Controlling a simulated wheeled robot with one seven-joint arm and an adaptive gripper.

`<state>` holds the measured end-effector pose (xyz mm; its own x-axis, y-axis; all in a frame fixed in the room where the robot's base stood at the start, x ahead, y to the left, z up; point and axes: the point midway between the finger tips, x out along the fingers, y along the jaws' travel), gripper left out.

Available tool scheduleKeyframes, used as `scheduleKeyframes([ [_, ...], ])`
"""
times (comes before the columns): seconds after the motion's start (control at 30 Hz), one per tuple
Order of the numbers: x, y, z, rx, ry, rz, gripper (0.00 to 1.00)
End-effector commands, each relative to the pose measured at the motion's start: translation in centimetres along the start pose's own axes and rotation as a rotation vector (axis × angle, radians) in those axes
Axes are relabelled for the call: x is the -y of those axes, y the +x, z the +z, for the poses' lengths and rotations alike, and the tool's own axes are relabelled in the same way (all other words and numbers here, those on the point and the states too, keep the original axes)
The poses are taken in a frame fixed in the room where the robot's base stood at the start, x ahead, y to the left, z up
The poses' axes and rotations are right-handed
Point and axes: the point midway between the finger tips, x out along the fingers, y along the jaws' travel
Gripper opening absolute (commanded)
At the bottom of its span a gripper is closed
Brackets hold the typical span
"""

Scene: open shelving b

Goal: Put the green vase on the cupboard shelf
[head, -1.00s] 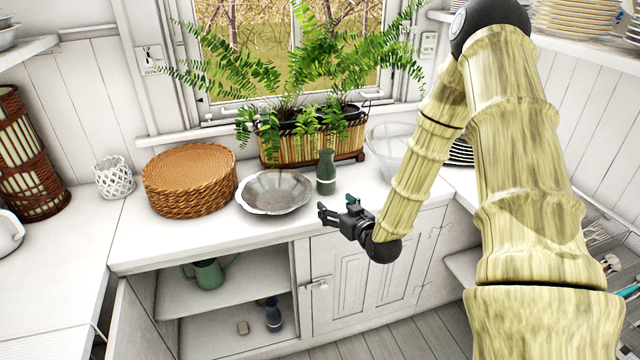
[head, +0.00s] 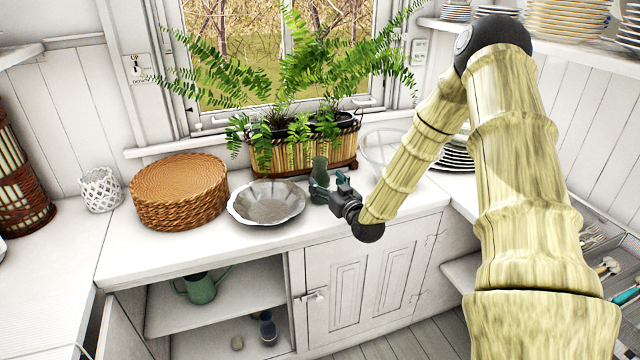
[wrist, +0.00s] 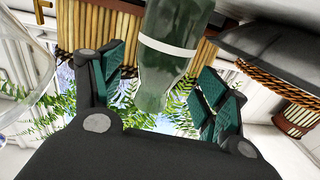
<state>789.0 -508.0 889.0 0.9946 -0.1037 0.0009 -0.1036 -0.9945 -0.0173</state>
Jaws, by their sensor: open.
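The green vase (head: 319,168) stands on the white countertop, just right of the metal dish and in front of the fern planter. Its lower part is hidden behind my gripper (head: 331,187) in the head view. In the wrist view the vase (wrist: 172,55), green with a pale band, shows between the two spread fingers of my open gripper (wrist: 165,95). I cannot tell whether a finger touches it. The open cupboard below the counter shows an upper shelf (head: 245,290) with a green watering can (head: 200,288), and a lower level with a dark blue bottle (head: 267,328) and a small pale object (head: 237,343).
A fluted metal dish (head: 266,203) is left of the vase, with a round wicker basket (head: 180,192) beyond it. The planter (head: 305,152) stands behind. A clear glass bowl (head: 382,148) is to the right. A closed cupboard door (head: 362,270) is beside the opening.

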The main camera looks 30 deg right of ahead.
Motion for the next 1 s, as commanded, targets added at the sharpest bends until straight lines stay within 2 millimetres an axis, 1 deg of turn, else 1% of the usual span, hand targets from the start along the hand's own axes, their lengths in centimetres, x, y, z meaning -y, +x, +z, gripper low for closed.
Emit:
scheduleKeyframes([
  [0.13, 0.0, 2.1, -0.6, -0.001, 0.0, 0.001, 0.74],
  [0.3, 0.0, 3.7, -0.5, 0.0, 0.0, 0.0, 0.74],
  [0.4, 0.0, 4.1, -0.4, 0.0, 0.0, 0.0, 0.74],
  [0.6, 0.0, 4.1, -0.4, 0.001, 0.001, 0.0, 0.74],
  [0.67, 0.0, 4.1, -0.4, 0.001, 0.001, 0.0, 0.65],
  [0.7, 0.0, 4.1, -0.4, 0.0, 0.001, 0.0, 0.57],
  [0.77, 0.0, 4.1, -0.4, 0.001, 0.001, 0.0, 0.47],
  [0.9, 0.0, 4.1, -0.4, 0.001, 0.001, 0.0, 0.21],
  [0.97, 0.0, 4.1, -0.4, 0.0, 0.001, 0.0, 0.13],
  [1.0, 0.0, 4.1, -0.4, 0.0, 0.001, 0.0, 0.13],
])
